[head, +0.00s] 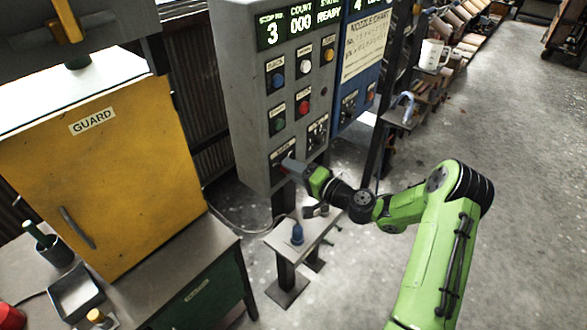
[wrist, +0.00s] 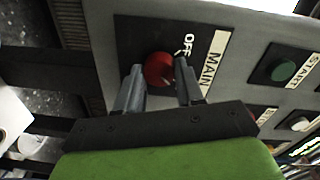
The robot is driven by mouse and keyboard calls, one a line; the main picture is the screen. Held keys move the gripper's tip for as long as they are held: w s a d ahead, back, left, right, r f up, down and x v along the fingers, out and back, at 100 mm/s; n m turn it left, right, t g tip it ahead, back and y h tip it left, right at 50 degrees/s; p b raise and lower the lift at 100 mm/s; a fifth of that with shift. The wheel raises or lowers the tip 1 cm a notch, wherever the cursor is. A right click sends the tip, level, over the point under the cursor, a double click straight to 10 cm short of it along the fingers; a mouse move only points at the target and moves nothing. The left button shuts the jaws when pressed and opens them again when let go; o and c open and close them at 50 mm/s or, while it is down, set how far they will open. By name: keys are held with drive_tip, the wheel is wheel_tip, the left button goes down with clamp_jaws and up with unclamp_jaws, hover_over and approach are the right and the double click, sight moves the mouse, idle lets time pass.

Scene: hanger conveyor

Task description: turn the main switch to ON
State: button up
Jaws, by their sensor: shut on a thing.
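The main switch is a red round knob (wrist: 158,69) on a black plate lettered MAIN in the wrist view. The word OFF shows beside it; an ON mark is not readable, and I cannot tell which way the knob points. My gripper (wrist: 159,84) has one finger on each side of the knob and is shut on it. In the head view my gripper (head: 287,166) is at the lower left of the grey control cabinet (head: 240,110), covering most of the switch.
A green START button (wrist: 287,70) and other buttons sit beside the switch plate. A small table with a blue object (head: 297,233) stands below the cabinet. A yellow guard (head: 120,160) stands at left.

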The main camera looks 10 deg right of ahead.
drive_tip(key=shift+m, duration=0.6)
drive_tip(key=o, duration=1)
drive_tip(key=shift+o, duration=0.2)
drive_tip(key=f+b+v, duration=0.1)
drive_tip(key=v, duration=1.4)
drive_tip(key=shift+s+d+r, duration=0.3)
drive_tip(key=shift+r, duration=0.15)
